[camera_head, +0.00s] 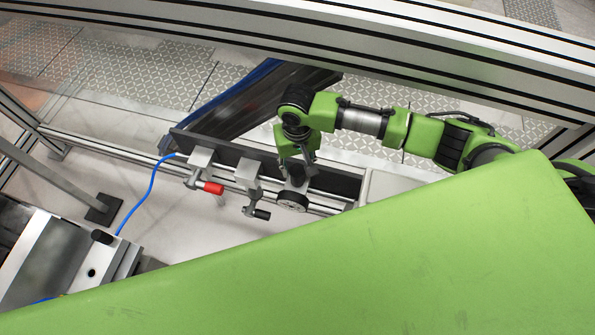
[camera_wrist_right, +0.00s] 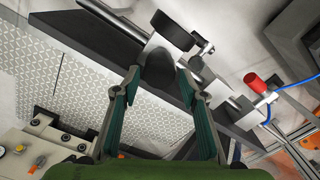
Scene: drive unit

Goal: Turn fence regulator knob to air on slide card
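The fence (camera_head: 222,150) is a long dark grey bar with metal rails and clamps. A round black knob (camera_head: 292,202) with a pale face sits at its right part; a black disc-like knob (camera_wrist_right: 175,30) also shows at the top of the right wrist view. My right gripper (camera_head: 298,168) is just above and behind the knob in the head view. In the wrist view its two teal-padded fingers (camera_wrist_right: 158,78) are apart, with a dark rounded part (camera_wrist_right: 158,68) between or just beyond their tips. Contact cannot be told. No air label is readable. My left gripper is not in view.
A red handle (camera_head: 213,188) and a black handle (camera_head: 261,214) stick out left of the knob. A blue hose (camera_head: 148,192) runs from the fence's left end. Metal machinery (camera_head: 75,265) stands at lower left. An aluminium frame beam (camera_head: 300,40) crosses behind.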

